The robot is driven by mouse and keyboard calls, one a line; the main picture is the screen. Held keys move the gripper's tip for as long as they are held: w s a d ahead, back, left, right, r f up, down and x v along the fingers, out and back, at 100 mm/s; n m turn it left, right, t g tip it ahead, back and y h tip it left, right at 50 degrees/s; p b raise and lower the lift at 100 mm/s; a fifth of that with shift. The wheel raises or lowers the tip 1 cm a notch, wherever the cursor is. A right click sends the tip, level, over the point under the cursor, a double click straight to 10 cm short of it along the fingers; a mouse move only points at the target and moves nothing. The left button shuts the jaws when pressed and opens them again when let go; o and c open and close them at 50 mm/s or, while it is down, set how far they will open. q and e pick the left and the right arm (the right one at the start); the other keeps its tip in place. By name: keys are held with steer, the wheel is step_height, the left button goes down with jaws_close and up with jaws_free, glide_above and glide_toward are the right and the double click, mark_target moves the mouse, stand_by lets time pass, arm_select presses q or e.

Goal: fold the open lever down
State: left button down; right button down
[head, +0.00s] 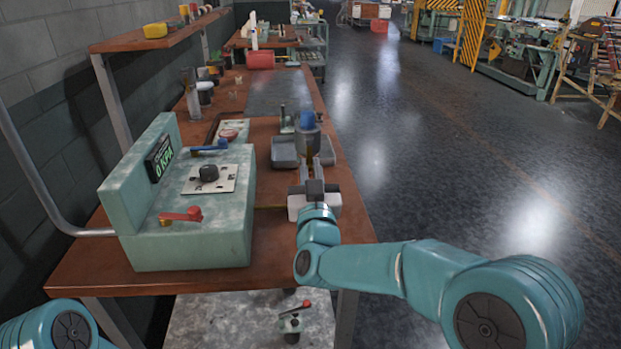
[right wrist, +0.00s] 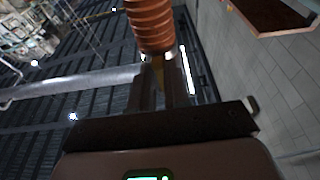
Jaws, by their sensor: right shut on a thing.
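The teal machine (head: 190,245) on the bench has a red lever (head: 182,215) at its near end and a blue lever (head: 208,146) at its far end. Both handles lie roughly level across its top; I cannot tell which counts as open. My right gripper (head: 310,148) is to the right of the machine, apart from both levers. It is shut on a piece with a blue end (head: 308,121). In the right wrist view an orange-brown ribbed piece (right wrist: 150,25) is at the fingertips (right wrist: 162,75). My left gripper is out of view.
A black knob (head: 208,172) sits on a pale plate between the levers. A display (head: 160,158) reads 0 KPA. A small red-handled fitting (head: 290,322) is on the lower shelf.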

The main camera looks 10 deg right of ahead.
steer(key=c, duration=1.1)
jaws_free()
steer(key=shift+r, duration=0.1)
steer(key=b+v, duration=0.2)
steer(key=v, duration=1.4)
steer(key=shift+s, duration=0.2)
steer(key=shift+s, duration=0.1)
